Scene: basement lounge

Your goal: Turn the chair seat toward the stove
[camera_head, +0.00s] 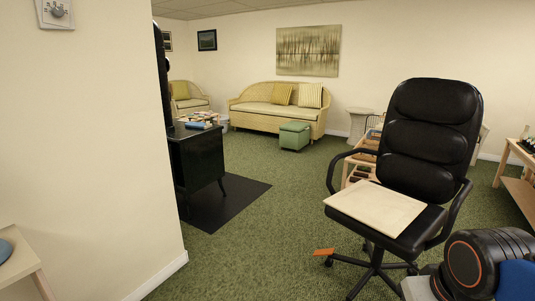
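A black office chair (431,110) with a tall padded back stands at the right on a star-shaped wheeled base. Its seat (408,235) faces toward the front left of the picture, and a flat cream board (376,207) lies on it. Curved black armrests flank the seat. The black stove (198,160) stands at left centre on a dark floor mat, partly hidden by the wall corner. My arm shows at the lower right, in front of the chair's right side. My gripper is not in view.
A wall corner (95,130) fills the left. Green carpet (250,235) is clear between stove mat (225,203) and chair. A wooden shelf unit (358,172) stands behind the chair. A wooden table (518,187) is at far right, a green ottoman (294,135) at the back.

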